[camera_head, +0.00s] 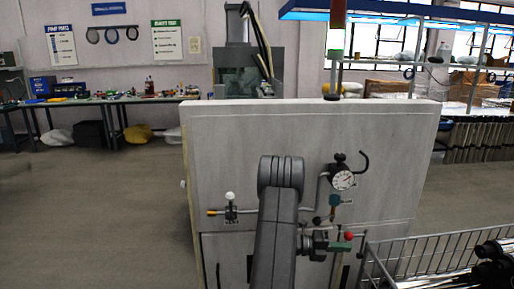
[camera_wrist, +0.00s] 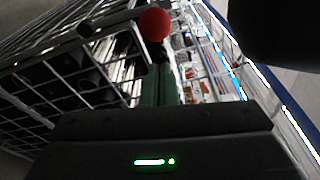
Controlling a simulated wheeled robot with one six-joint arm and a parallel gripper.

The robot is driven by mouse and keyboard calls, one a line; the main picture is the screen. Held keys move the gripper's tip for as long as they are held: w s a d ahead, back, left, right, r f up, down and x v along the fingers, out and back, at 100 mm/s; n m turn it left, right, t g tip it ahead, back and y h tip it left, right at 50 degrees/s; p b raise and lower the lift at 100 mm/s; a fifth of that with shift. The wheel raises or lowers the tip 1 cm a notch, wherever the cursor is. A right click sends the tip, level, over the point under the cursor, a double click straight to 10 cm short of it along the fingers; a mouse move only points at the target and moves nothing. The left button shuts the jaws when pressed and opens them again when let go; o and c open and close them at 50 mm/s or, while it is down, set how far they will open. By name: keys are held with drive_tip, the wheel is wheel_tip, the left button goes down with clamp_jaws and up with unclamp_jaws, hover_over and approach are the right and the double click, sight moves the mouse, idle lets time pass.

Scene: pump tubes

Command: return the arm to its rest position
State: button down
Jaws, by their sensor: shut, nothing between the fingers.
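My arm (camera_head: 275,225) rises in the middle of the head view, in front of a grey machine cabinet (camera_head: 240,150). My gripper (camera_head: 318,243) is small and dark there, just right of the arm and low before the cabinet. In the wrist view its dark body (camera_wrist: 165,140) with a green light fills the bottom; the fingertips are not clear. It is shut and empty. A red ball knob (camera_head: 348,236) with a green part (camera_head: 340,247) shows close to its right; the knob also shows in the wrist view (camera_wrist: 154,23). I cannot tell whether they touch.
A wire basket (camera_head: 430,248) with dark and shiny tubes stands at the lower right, close to my gripper. A round gauge (camera_head: 343,180) and a white-knobbed valve (camera_head: 230,208) are on the cabinet front. Floor (camera_head: 90,220) at the left is clear.

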drive_tip(key=s+f+m+b, duration=0.1)
drive_tip(key=s+d+f+m+b, duration=0.1)
drive_tip(key=b, duration=0.1)
drive_tip(key=s+d+f+m+b, duration=0.1)
drive_tip(key=s+b, duration=0.1)
drive_tip(key=shift+m+y, duration=0.3)
drive_tip(key=shift+m, duration=0.1)
drive_tip(key=shift+r, duration=0.1)
